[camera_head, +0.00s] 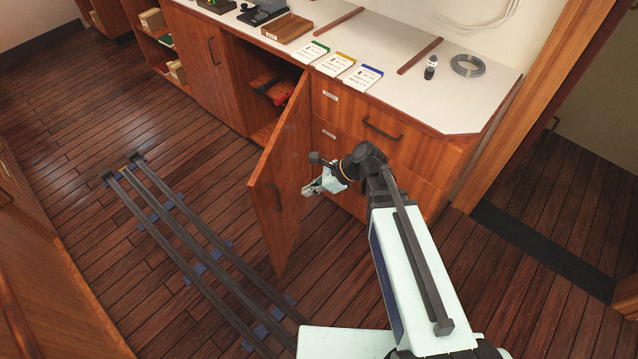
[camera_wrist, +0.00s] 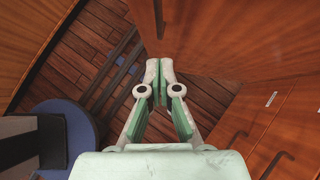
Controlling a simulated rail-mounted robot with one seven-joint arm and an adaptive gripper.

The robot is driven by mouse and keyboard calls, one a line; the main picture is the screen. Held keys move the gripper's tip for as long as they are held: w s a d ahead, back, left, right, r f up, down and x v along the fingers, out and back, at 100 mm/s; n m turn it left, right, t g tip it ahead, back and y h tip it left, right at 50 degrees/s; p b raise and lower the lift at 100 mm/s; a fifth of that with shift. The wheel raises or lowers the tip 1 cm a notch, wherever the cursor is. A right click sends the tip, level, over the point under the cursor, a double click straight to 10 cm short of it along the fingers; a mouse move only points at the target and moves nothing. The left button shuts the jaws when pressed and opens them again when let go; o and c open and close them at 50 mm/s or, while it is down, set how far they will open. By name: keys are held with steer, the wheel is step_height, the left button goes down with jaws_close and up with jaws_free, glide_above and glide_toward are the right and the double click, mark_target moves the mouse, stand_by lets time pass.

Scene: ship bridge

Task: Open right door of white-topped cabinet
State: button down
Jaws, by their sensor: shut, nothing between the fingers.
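The white-topped cabinet (camera_head: 465,95) stands across the top of the head view. Its right door (camera_head: 280,185) is swung well out, hinged at its right side, and the opening (camera_head: 262,85) behind it shows. The door's dark handle (camera_head: 277,197) is on the face toward my arm, near the free edge. In the wrist view the door (camera_wrist: 225,40) fills the upper right, with the handle (camera_wrist: 158,14) at the top. My gripper (camera_head: 309,190) is shut and empty on the outer side of the door, apart from the handle. It also shows in the wrist view (camera_wrist: 160,72).
The closed left door (camera_head: 205,60) is beside the opening. Drawers (camera_head: 375,130) are right of the hinge, close behind my gripper. Something red (camera_head: 281,93) is inside the cabinet. Labelled cards (camera_head: 336,64) lie on the top. The wooden floor (camera_head: 90,190) at left is clear.

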steer(key=a+f+p, duration=0.1)
steer(key=a+f, duration=0.1)
steer(key=a, duration=0.4)
steer(key=shift+a+f, duration=0.3)
steer(key=shift+f, duration=0.05)
steer(key=shift+p, duration=0.3)
